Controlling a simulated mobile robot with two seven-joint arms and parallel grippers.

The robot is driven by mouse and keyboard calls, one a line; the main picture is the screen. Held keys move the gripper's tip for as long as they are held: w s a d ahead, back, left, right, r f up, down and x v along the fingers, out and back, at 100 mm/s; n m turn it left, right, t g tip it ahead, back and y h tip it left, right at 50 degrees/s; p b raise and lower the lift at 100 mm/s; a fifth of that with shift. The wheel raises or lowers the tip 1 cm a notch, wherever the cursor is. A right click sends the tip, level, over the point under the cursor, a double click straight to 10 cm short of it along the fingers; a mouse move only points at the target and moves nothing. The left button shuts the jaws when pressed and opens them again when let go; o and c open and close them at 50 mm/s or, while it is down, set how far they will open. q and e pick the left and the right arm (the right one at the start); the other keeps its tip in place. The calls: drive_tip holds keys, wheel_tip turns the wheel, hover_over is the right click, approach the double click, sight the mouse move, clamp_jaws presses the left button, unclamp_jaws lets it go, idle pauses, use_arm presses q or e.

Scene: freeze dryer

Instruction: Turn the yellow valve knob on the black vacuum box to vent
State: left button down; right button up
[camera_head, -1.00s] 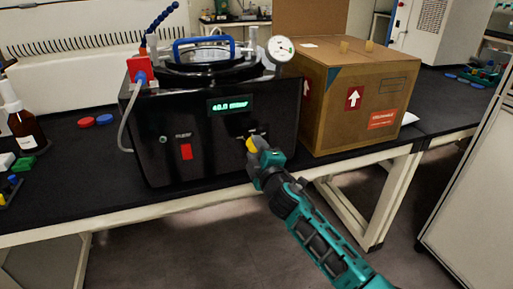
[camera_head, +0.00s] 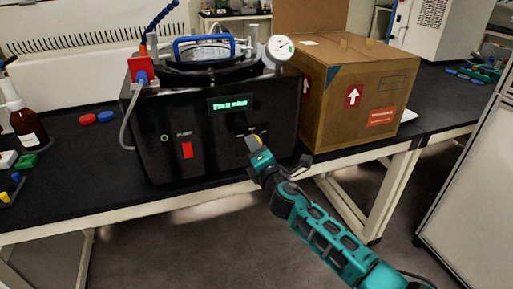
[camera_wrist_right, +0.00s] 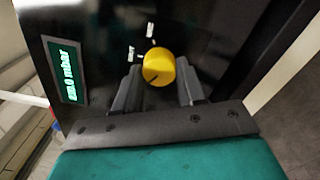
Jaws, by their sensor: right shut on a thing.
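The yellow valve knob (camera_wrist_right: 158,68) sits on the front panel of the black vacuum box (camera_head: 170,140). In the right wrist view the knob is between the two dark fingers of my right gripper (camera_wrist_right: 158,90), which is shut on it. A dark mark on the knob's face points to the lower left of that view. Small white labels stand beside the knob, too blurred to read surely. In the head view my right gripper (camera_head: 258,150) is at the panel's right side and mostly hides the knob. My left gripper is not in view.
A green display (camera_head: 229,105) shows a blurred mbar reading; a red switch (camera_head: 187,150) is below it. A dial gauge (camera_head: 280,48) tops the box. A cardboard carton (camera_head: 360,100) stands close on the right.

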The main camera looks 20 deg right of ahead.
idle(0.6)
drive_tip(key=o, duration=1.1)
drive_tip(key=shift+c, duration=0.2)
drive_tip(key=s, duration=1.3)
drive_tip(key=shift+d+p, duration=0.25)
drive_tip(key=shift+p, duration=0.15)
drive_tip(key=s+a+f+m+g+y+p, duration=0.1)
drive_tip(key=s+f+m+g, duration=0.6)
drive_tip(key=s+f+m, duration=1)
drive_tip(key=s+m, duration=0.2)
drive_tip(key=m, duration=0.1)
drive_tip(key=shift+s+m, duration=0.2)
drive_tip(key=shift+m, duration=0.2)
